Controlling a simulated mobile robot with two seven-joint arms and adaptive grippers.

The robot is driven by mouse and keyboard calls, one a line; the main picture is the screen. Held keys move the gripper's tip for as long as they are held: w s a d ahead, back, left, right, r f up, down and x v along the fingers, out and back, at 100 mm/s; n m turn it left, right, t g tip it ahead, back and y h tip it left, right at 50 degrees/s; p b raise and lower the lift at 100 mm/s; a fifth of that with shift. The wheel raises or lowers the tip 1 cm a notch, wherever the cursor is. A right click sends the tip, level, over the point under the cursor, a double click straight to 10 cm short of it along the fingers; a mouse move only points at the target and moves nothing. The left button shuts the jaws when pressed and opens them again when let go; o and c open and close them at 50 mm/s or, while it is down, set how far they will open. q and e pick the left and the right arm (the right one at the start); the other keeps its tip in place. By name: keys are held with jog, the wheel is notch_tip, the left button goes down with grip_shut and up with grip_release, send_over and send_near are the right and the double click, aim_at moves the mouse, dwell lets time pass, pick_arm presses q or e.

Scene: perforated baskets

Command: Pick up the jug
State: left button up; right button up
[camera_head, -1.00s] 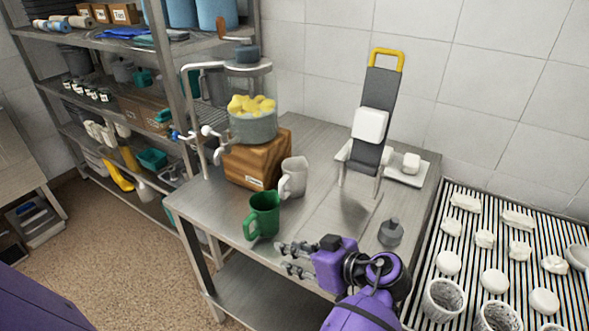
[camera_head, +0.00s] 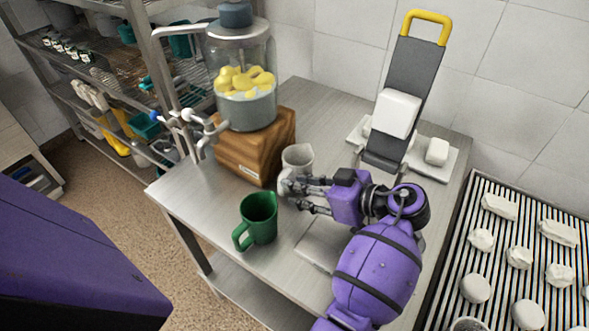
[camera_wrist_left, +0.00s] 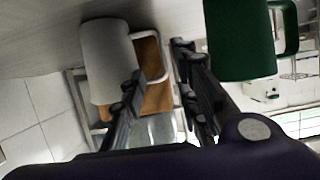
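A white-grey jug (camera_head: 299,157) stands on the steel table beside the wooden block; its lower part is hidden behind my left gripper. In the left wrist view the white jug (camera_wrist_left: 107,60) is at the left, with its handle towards the middle. A green jug (camera_head: 262,217) stands nearer the table's front edge, and shows at the right of the left wrist view (camera_wrist_left: 240,40). My left gripper (camera_head: 292,195) is open, with its fingers on either side of the white jug's handle in the left wrist view (camera_wrist_left: 160,66). Contact cannot be told. My right gripper is not in view.
A dispenser (camera_head: 244,85) with yellow pieces sits on the wooden block (camera_head: 255,150) behind the jugs. A slicer-like device (camera_head: 405,95) stands at the back right. A striped rack (camera_head: 500,265) with white lumps is at the right. Shelves (camera_head: 100,80) stand at the left.

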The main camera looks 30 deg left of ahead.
aim_at(282, 196)
pick_arm(q)
jog(key=x, duration=0.1)
jog(key=p+x, duration=0.1)
jog(key=x, duration=0.3)
jog(key=shift+s+a+r+p, duration=0.1)
jog(key=shift+s+a+p, duration=0.15)
jog(key=shift+a+p, duration=0.1)
jog(key=shift+a+f, duration=0.15)
jog(key=shift+f, duration=0.1)
grip_shut()
